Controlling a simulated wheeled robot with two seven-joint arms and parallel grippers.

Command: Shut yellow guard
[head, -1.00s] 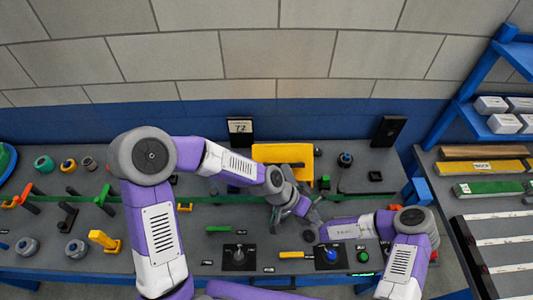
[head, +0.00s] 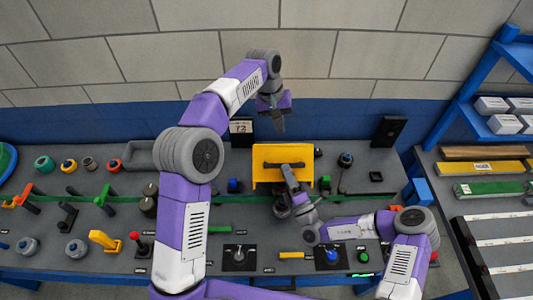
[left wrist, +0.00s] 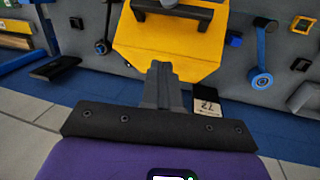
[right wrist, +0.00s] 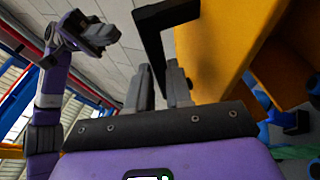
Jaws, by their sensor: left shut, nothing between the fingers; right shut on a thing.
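The yellow guard (head: 302,158) stands at the back middle of the panel, its broad face and dark handle (head: 270,164) showing in the head view. Its exact tilt is hard to tell. My right gripper (head: 287,172) is at the handle; in the right wrist view its fingers (right wrist: 160,85) are shut on the black handle (right wrist: 150,42), beside the guard's yellow side (right wrist: 222,40). My left gripper (head: 279,126) is shut and empty, raised behind the guard near the wall. The left wrist view shows the guard (left wrist: 170,48) beyond its fingers (left wrist: 163,72).
A small display marked 72 (head: 241,127) stands left of the guard, and a dark upright plate (head: 388,131) to the right. A blue knob (head: 234,185) and a dark joystick (head: 345,160) flank the guard. Several knobs and levers cover the front panel.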

